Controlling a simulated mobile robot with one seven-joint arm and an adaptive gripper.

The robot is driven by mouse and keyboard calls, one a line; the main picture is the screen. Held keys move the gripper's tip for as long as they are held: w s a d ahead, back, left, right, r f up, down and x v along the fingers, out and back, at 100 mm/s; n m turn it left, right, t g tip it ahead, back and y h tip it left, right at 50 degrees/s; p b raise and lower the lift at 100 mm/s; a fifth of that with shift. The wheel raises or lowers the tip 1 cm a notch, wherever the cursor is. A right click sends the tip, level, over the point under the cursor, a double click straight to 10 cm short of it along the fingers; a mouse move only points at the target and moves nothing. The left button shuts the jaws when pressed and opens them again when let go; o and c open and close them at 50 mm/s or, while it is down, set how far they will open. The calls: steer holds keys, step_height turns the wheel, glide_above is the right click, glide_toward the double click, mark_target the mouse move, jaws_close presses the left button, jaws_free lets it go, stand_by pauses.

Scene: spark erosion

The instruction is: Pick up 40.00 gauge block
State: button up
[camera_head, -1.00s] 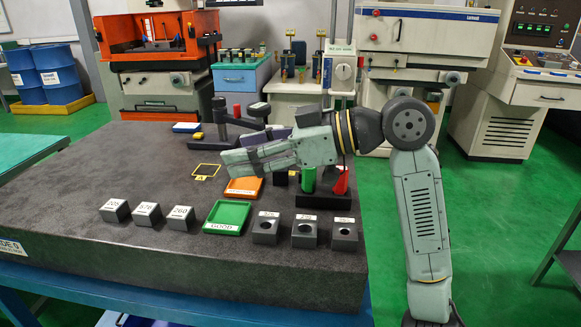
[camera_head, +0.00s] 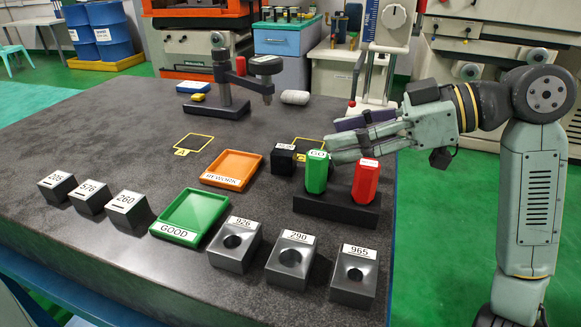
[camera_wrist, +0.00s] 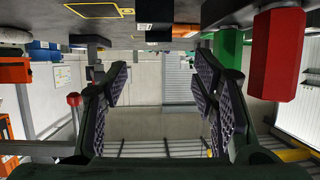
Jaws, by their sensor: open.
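No block with a readable 40.00 label shows. A small black block (camera_head: 283,160) with a white label on top stands left of the green hexagonal gauge (camera_head: 317,172); its label is too small to read. My gripper (camera_head: 338,142) reaches in from the right above the bench, its fingers pointing left near the top of the green gauge. In the wrist view my gripper (camera_wrist: 160,88) shows two dark padded fingers wide apart with nothing between them.
A red gauge (camera_head: 366,182) shares a black stand (camera_head: 336,209) with the green one. An orange REWORK tray (camera_head: 232,170), a green GOOD tray (camera_head: 190,217) and several grey blocks lie forward. A dark fixture (camera_head: 229,85) stands behind. Bare bench (camera_head: 95,140) lies left.

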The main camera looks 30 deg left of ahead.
mark_target(284, 149)
steer(key=shift+w+a+f, duration=0.1)
steer(key=shift+a+f, duration=0.05)
steer(key=shift+f, duration=0.25)
steer(key=p+x, duration=0.2)
steer(key=x, duration=0.8)
steer(key=shift+a+r, duration=0.1)
steer(key=shift+a, duration=0.1)
jaws_close()
